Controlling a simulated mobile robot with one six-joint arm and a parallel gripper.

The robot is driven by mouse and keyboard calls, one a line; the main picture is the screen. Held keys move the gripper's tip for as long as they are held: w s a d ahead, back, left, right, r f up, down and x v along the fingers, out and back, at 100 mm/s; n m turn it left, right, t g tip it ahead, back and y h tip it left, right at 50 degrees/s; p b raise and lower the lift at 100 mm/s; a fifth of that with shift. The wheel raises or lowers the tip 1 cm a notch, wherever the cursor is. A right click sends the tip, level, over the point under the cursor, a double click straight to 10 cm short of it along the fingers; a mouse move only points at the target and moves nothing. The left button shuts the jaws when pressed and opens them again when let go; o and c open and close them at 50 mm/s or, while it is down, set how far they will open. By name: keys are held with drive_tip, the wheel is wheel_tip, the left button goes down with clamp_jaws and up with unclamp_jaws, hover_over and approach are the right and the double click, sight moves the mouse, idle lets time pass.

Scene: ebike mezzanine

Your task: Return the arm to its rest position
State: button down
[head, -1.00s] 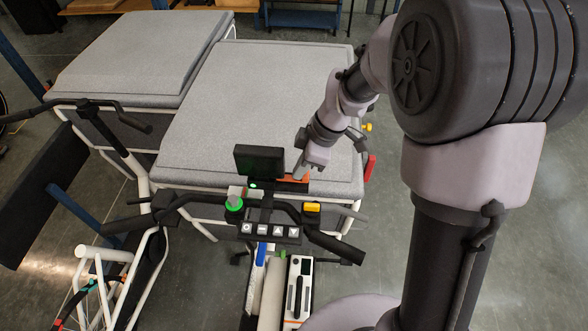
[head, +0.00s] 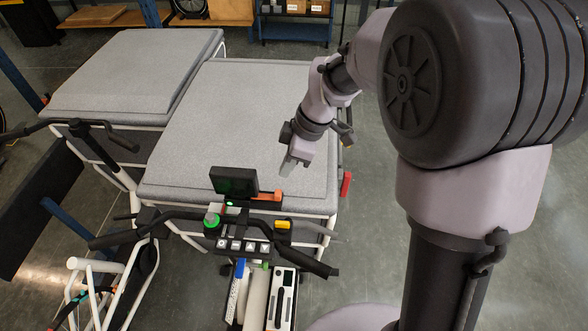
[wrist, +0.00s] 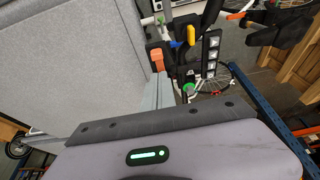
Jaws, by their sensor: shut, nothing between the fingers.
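My gripper (head: 288,163) is shut and empty. It hangs above the near right part of the grey padded box top (head: 235,115), behind the handlebar of the cargo bike. In the wrist view its fingers (wrist: 158,94) point toward an orange part (wrist: 157,58) by the bike's display. My arm reaches in from the right of the head view, bent at the elbow.
Near the gripper are the black display (head: 234,182), the handlebar (head: 180,213) and a button panel (head: 243,245). A second grey padded top (head: 130,70) lies to the left. A white bike frame (head: 95,280) stands front left. Open floor (head: 375,230) lies to the right.

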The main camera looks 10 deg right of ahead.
drive_tip(key=shift+s+d+r, duration=0.1)
drive_tip(key=shift+r, duration=0.05)
drive_tip(key=shift+a, duration=0.2)
drive_tip(key=s+d+f+m+t+b, duration=0.1)
drive_tip(key=s+d+f+m+b, duration=0.1)
drive_tip(key=s+m+b, duration=0.4)
drive_tip(key=s+d+f+m+t+h+b, duration=0.1)
drive_tip(key=s+d+f+m+t+b, duration=0.1)
drive_tip(key=s+f+m+b, duration=0.2)
drive_tip(key=s+d+f+m+t+b, duration=0.1)
drive_tip(key=s+d+f+m+b, duration=0.1)
drive_tip(key=s+m+b, duration=0.7)
drive_tip(key=shift+s+d+f+t+h+b, duration=0.25)
drive_tip(key=shift+s+f+t+h+b, duration=0.2)
drive_tip(key=shift+b, duration=0.85)
drive_tip(key=shift+s+d+f+m, duration=0.15)
drive_tip(key=shift+s+m, duration=0.1)
drive_tip(key=shift+m, duration=0.25)
drive_tip(key=shift+r, duration=0.25)
